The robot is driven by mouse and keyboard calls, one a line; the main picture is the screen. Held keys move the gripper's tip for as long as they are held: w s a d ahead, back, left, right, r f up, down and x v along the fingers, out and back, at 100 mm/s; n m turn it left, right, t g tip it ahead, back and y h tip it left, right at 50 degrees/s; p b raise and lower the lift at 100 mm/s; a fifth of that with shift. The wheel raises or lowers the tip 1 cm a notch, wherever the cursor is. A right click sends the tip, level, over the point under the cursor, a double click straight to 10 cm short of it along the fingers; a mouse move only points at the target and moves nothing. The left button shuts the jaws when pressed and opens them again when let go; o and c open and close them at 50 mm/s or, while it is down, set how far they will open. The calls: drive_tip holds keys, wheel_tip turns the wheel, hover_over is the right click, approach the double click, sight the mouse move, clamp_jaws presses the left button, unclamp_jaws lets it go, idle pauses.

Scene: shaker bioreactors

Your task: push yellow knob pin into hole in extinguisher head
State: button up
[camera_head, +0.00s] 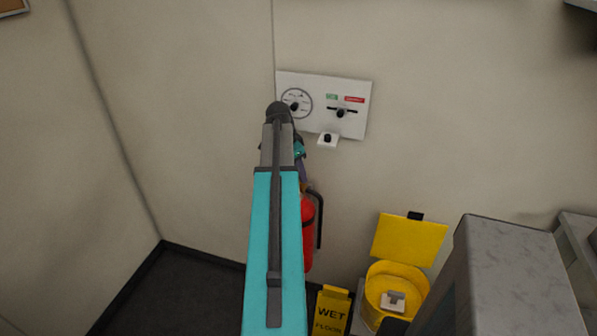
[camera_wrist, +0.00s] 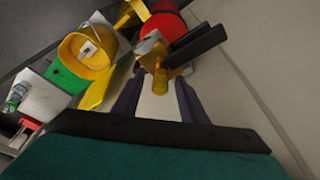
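The red extinguisher (camera_head: 308,238) stands by the wall in the head view, partly hidden behind my arm. Its black handle (camera_head: 320,215) shows on its right side. In the wrist view the red body (camera_wrist: 167,24) is at the top, with the brass head (camera_wrist: 150,46) and black levers (camera_wrist: 198,44) below it. A yellow knob pin (camera_wrist: 163,76) shows at the head, just in front of my fingertips. Whether it sits in the hole cannot be told. My gripper (camera_wrist: 159,88) has its two dark fingers apart, pointing toward the knob. In the head view the fingers are mostly hidden.
A yellow bin (camera_head: 382,278) with its lid (camera_head: 408,240) raised stands right of the extinguisher. A wet floor sign (camera_head: 331,308) stands in front. A control panel (camera_head: 358,125) is on the wall above. A grey block (camera_head: 515,270) fills the lower right.

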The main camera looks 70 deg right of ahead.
drive_tip(key=shift+r, duration=0.2)
drive_tip(key=b+v, duration=0.2)
drive_tip(key=v, duration=1.1)
drive_tip(key=shift+r+b, duration=0.2)
drive_tip(key=shift+b, duration=0.1)
idle(0.4)
